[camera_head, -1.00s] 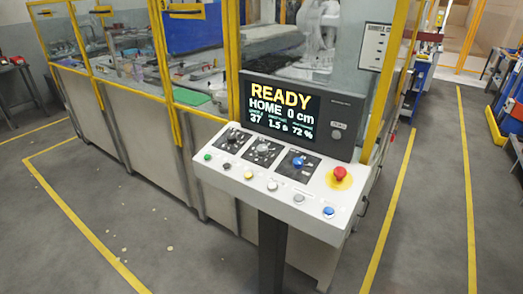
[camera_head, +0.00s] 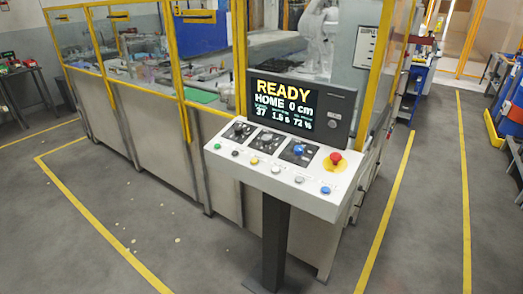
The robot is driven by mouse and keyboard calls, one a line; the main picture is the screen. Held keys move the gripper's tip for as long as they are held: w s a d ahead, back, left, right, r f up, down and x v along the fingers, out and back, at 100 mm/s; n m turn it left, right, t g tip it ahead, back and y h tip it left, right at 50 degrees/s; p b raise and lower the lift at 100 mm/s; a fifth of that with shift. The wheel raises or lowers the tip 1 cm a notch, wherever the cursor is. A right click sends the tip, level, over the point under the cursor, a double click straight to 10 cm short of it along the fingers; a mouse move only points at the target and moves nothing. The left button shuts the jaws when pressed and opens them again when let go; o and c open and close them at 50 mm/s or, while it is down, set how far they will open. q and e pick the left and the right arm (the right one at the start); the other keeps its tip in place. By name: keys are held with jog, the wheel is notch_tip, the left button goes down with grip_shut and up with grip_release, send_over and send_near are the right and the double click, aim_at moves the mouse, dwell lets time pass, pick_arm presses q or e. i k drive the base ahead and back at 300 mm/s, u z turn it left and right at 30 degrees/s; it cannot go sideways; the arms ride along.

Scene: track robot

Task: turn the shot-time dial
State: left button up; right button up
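A white control panel (camera_head: 254,173) stands on a dark post in the middle of the view. Three dials sit in a row on dark plates: a left dial (camera_head: 239,130), a middle dial (camera_head: 268,139) and a right dial with a blue knob (camera_head: 298,150). The frames are too small to read the plate labels, so I cannot tell which is the shot-time dial. The screen (camera_head: 284,105) behind them reads READY, HOME 0 cm, and smaller values 37, 1.5 s and 72 %. Neither of my grippers is in view.
A red emergency button (camera_head: 335,158) on yellow sits at the panel's right, with several small buttons along the front edge. A fenced cell with yellow posts (camera_head: 176,75) stands behind. Grey floor (camera_head: 95,215) with yellow lines is open at left and right.

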aim_at(266, 139)
jog(key=u, duration=0.05)
jog(key=k, duration=0.65)
jog(key=z, duration=1.3)
jog(key=i, duration=1.85)
jog(key=u, duration=0.5)
